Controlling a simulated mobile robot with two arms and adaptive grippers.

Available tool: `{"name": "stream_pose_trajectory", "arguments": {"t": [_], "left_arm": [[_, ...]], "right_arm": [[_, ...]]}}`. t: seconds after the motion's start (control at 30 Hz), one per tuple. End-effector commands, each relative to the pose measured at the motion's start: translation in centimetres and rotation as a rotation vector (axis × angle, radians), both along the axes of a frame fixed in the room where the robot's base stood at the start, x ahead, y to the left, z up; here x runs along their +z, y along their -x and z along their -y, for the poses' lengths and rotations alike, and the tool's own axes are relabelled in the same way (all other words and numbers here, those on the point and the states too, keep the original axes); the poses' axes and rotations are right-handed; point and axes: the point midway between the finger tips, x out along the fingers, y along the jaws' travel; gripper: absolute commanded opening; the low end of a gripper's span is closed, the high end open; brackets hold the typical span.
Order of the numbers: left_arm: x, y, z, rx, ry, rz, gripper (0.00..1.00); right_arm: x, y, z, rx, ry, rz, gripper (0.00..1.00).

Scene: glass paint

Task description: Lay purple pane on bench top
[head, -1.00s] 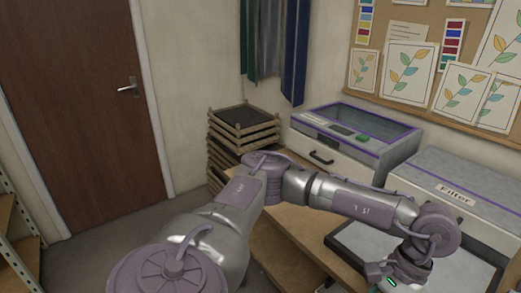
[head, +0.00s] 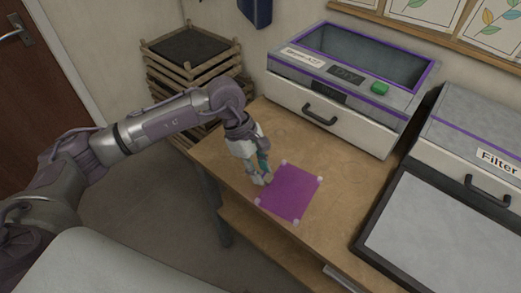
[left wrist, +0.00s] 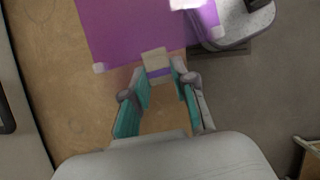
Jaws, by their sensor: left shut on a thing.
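The purple pane (head: 291,193) is a flat square with pale corner pieces, level over the front left part of the wooden bench top (head: 340,172). My left gripper (head: 265,178) is shut on it at the pane's left side. In the left wrist view the pane (left wrist: 135,28) fills the top, and a pale tab on its edge sits between the fingertips (left wrist: 160,72). One pane corner there reaches past the bench edge, over grey floor. I cannot tell whether the pane touches the bench top or hovers just above. My right gripper is not in view.
A grey box with a purple-rimmed window (head: 345,85) stands at the back of the bench. A filter box (head: 470,140) and a dark-framed pale panel (head: 440,235) are at right. Stacked wooden trays (head: 190,50) stand behind left. Bench top right of the pane is clear.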

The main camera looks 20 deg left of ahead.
Motion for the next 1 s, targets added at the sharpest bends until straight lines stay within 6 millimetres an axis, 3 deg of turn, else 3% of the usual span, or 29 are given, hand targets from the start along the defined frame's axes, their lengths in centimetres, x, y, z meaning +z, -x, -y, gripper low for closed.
{"name": "stream_pose_trajectory", "arguments": {"t": [0.2,0.5,0.7,1.0], "left_arm": [[-1.0,-2.9,0.5,0.578,0.003,-0.003,0.0],[-1.8,-5.8,-0.5,1.148,-0.001,-0.005,0.0],[-2.3,-6.3,-0.9,1.269,-0.001,-0.006,0.0],[-4.8,-6.2,-1.0,1.273,-0.004,-0.007,0.0]], "right_arm": [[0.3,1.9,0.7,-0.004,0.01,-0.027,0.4],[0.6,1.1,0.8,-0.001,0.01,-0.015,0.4],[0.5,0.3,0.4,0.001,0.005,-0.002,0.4],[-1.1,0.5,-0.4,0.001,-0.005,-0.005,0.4]]}}
